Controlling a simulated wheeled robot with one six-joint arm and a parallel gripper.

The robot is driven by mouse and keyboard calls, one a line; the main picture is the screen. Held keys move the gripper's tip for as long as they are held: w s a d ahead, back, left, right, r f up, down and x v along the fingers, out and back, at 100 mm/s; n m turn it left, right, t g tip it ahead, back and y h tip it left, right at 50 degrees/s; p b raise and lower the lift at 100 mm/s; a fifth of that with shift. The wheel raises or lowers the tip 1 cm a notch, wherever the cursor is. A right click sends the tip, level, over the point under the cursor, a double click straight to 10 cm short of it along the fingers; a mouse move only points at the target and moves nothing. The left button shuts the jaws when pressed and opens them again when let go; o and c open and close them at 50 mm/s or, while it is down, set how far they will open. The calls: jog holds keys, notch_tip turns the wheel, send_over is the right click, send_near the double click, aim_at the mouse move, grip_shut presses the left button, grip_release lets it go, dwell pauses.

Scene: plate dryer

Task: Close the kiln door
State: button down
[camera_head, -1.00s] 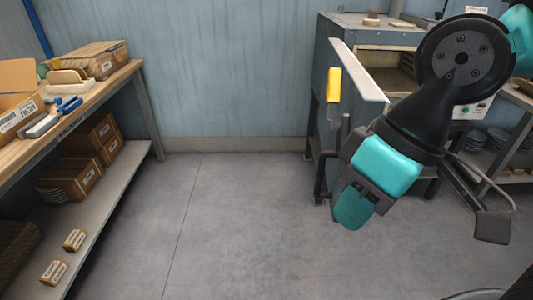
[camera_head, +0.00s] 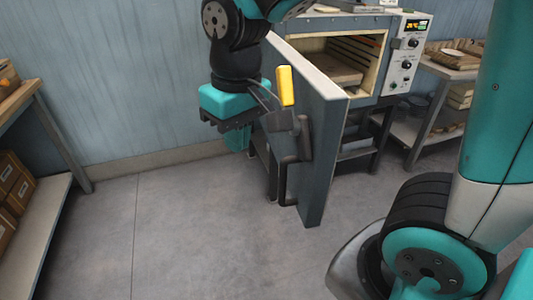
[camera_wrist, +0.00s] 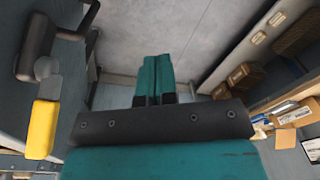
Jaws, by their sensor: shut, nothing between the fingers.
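The kiln (camera_head: 400,62) stands at the back, its chamber showing through the open front. Its grey door (camera_head: 325,140) stands wide open, swung out toward me. The door's outer face carries a black bar handle (camera_head: 283,180) and a yellow-gripped lever (camera_head: 286,86). My gripper (camera_head: 237,140) is left of the door, on its outer-face side, pointing down. In the wrist view the teal fingers (camera_wrist: 155,78) are together and empty. The yellow grip (camera_wrist: 41,130) and black handle (camera_wrist: 38,45) lie at the left there, apart from the fingers.
A wooden workbench (camera_head: 18,100) with boxes on its lower shelf (camera_head: 50,205) stands at the left. A shelf rack (camera_head: 445,70) stands right of the kiln. The floor (camera_head: 180,220) between the bench and the door is clear.

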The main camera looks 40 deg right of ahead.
jog(key=w+d+f+m+g+h+b, duration=0.1)
jog(key=w+d+f+m+g+h, duration=0.1)
jog(key=w+d+f+m+h, duration=0.45)
jog(key=w+d+f+m+g+h+b, duration=0.1)
jog(key=w+f+m+g+b, duration=0.15)
jog(key=w+m, duration=0.75)
jog(key=s+d+f+b, duration=0.2)
jog(key=s+d+f, duration=0.5)
jog(key=f, duration=0.1)
jog(key=shift+t, duration=0.35)
jog(key=shift+f+y, duration=0.1)
jog(key=shift+y, duration=0.15)
